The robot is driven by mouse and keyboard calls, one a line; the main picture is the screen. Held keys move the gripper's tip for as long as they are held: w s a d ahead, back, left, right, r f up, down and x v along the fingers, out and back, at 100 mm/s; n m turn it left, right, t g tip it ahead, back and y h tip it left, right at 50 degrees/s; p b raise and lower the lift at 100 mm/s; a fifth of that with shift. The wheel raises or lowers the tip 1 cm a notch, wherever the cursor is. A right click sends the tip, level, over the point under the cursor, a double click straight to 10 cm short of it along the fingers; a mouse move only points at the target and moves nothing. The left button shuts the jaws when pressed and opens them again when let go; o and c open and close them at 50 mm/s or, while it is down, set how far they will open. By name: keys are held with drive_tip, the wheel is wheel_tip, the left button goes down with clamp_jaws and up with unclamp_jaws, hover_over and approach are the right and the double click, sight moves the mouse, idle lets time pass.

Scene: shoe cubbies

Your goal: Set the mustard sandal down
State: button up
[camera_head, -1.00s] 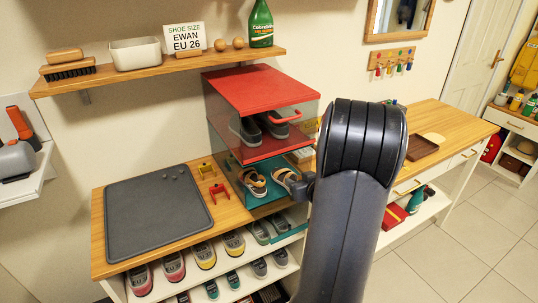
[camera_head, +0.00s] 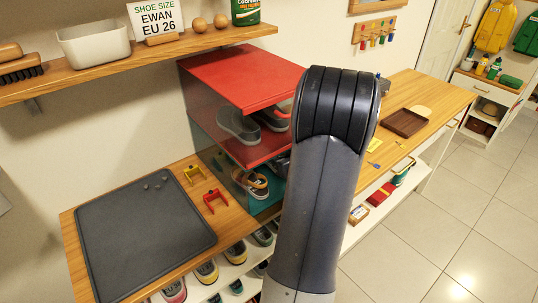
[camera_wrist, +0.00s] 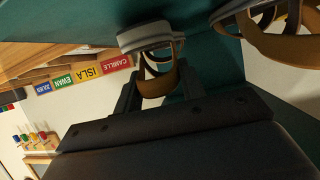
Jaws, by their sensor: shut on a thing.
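The mustard sandal (camera_wrist: 162,82), with a pale grey sole and mustard-brown straps, is between the fingers of my gripper (camera_wrist: 158,98) in the wrist view. The fingers are shut on its strap end. It is against or close to the teal cubby surface (camera_wrist: 85,28); I cannot tell if it touches. A second, similar sandal (camera_wrist: 285,42) is at the upper right of the wrist view, apart from my gripper. In the head view one sandal (camera_head: 257,183) shows in the teal lower cubby (camera_head: 262,205). My arm hides the gripper and the rest of that cubby.
Grey shoes (camera_head: 240,126) stand in the red cubby (camera_head: 245,80) above. A dark grey mat (camera_head: 140,235) lies on the bench at left, with yellow and red clips (camera_head: 215,200) beside it. Name labels (camera_wrist: 85,72) show in the wrist view. A brown tray (camera_head: 404,123) lies at right.

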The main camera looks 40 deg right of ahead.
drive_tip(key=shift+s+a+f, duration=0.1)
drive_tip(key=shift+s+f, duration=0.05)
drive_tip(key=shift+s, duration=0.1)
drive_tip(key=shift+f, duration=0.1)
drive_tip(key=o, duration=1.1)
drive_tip(key=shift+r, duration=0.2)
drive_tip(key=p+v, duration=0.1)
drive_tip(key=v, duration=1.1)
drive_tip(key=shift+f, duration=0.1)
drive_tip(key=shift+o, duration=0.2)
